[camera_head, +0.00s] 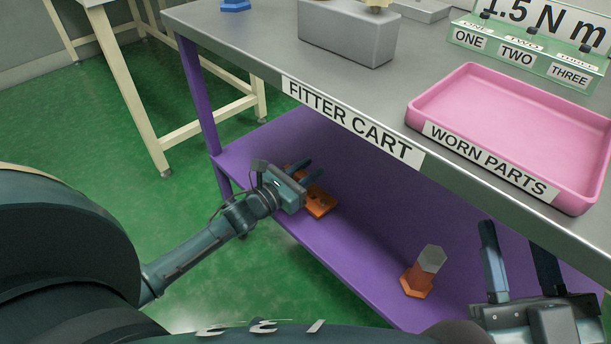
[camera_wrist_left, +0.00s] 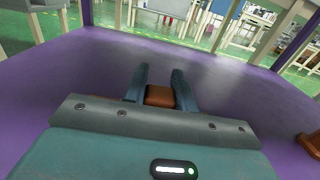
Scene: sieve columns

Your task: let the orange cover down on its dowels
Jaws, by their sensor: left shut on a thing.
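An orange piece (camera_head: 321,205), which I take to be the cover, is at the purple lower shelf, partly hidden by my left gripper (camera_head: 308,173). Dark spots show on its top. In the left wrist view, the fingers of my left gripper (camera_wrist_left: 160,84) are shut on an orange block (camera_wrist_left: 160,96). I cannot tell whether the cover touches what is below it, and no dowels can be made out. My right gripper (camera_head: 520,260) is open and empty at the lower right, in front of the cart.
An orange hexagonal base with a grey top (camera_head: 418,280) stands on the purple shelf (camera_head: 365,245); its edge shows in the left wrist view (camera_wrist_left: 309,145). The cart top overhangs the shelf, with a pink tray (camera_head: 520,125) and a grey block (camera_head: 345,38) on it.

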